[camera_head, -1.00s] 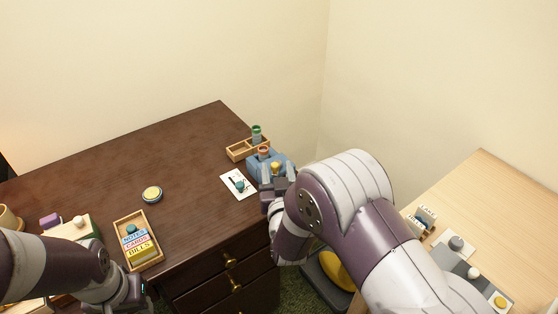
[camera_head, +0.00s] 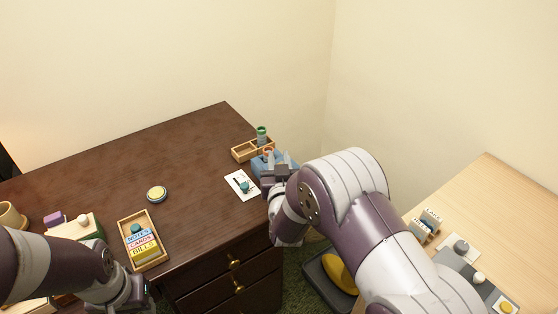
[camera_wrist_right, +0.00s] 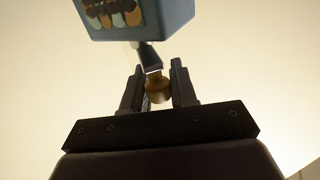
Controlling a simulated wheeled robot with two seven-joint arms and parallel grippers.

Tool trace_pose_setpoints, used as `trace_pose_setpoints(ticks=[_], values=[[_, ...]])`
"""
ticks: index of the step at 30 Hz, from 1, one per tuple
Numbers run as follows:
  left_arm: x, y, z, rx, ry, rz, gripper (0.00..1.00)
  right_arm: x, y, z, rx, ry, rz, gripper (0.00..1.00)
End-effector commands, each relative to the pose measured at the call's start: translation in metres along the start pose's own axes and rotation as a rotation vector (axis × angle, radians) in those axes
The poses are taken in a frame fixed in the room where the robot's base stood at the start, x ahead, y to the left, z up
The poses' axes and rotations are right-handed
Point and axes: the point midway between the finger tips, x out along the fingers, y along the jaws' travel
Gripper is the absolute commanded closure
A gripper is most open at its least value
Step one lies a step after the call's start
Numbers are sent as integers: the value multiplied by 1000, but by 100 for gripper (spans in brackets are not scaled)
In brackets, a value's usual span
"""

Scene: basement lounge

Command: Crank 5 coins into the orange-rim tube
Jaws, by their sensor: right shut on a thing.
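The blue coin machine (camera_head: 258,164) stands at the desk's right corner, partly hidden behind my right gripper. The orange-rim tube (camera_head: 268,151) shows at its top; I cannot tell how many coins it holds. My right gripper (camera_head: 275,168) is at the machine's near right side. In the right wrist view, its fingers (camera_wrist_right: 159,88) are shut around a brass crank knob (camera_wrist_right: 158,90), joined by a dark arm to the blue machine (camera_wrist_right: 140,18) above. My left gripper (camera_head: 132,296) is low at the left, near the desk's front edge; its fingers are unclear.
A wooden tray (camera_head: 240,154) and a green-rimmed tube (camera_head: 262,135) stand behind the machine. A white card (camera_head: 236,181) with a teal knob lies left of it.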

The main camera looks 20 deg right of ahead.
Motion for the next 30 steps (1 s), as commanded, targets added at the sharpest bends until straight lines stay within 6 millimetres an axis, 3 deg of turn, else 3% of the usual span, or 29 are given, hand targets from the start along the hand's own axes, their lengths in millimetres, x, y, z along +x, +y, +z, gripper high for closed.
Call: trace_pose_setpoints(ticks=[30], values=[[-3,0,0,0,0,0,57,11,-12,0,0,-1,596,100]])
